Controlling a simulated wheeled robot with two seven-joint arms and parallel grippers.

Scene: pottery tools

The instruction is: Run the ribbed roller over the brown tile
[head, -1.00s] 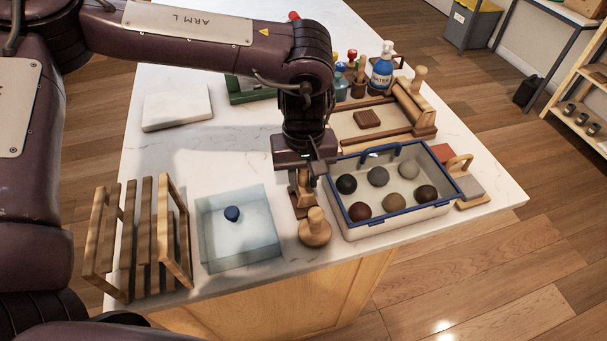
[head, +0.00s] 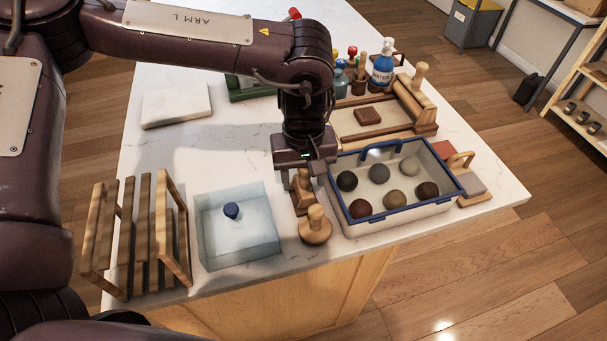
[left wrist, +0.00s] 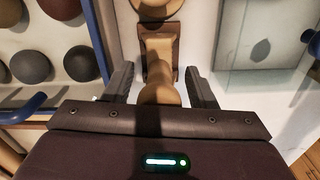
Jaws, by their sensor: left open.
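A brown square tile (head: 368,116) with a grooved top lies on the board of the slab roller (head: 345,126) farther back. My right gripper is not in view.
A blue-rimmed tray (head: 440,207) with several clay balls stands close to the gripper's right. A round wooden stamp (head: 315,230) stands in front. A clear box (head: 262,248) and a wooden rack (head: 165,240) are left. Bottles (head: 381,72) stand behind. The table's middle left is clear.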

